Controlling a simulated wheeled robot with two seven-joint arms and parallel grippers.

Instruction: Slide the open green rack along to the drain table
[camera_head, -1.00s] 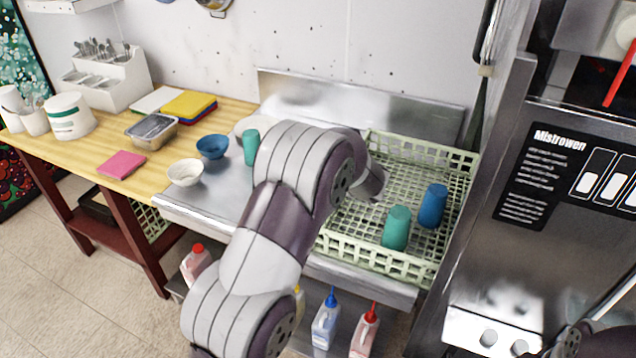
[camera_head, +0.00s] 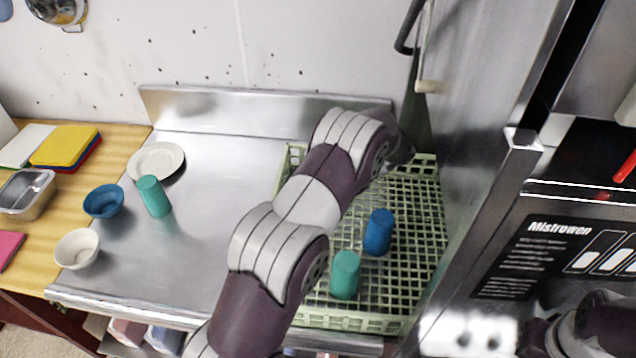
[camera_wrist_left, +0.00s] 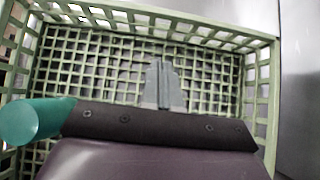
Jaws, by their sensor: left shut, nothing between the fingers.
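The open green rack (camera_head: 425,240) stands at the right end of a steel table (camera_head: 215,225), close to the machine. My left gripper itself is hidden there behind my wrist. In the left wrist view my left gripper (camera_wrist_left: 164,80) is shut and empty, over the rack's grid floor and inside its walls (camera_wrist_left: 170,25). I cannot tell whether it touches the rack. My right gripper is out of view.
Left of the rack, a green cup (camera_head: 154,196), white plate (camera_head: 156,161), blue bowl (camera_head: 103,201) and white bowl (camera_head: 77,248) stand at the table's left end. The steel between them and the rack is clear. The Mistrowen machine (camera_head: 540,240) stands close on the right.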

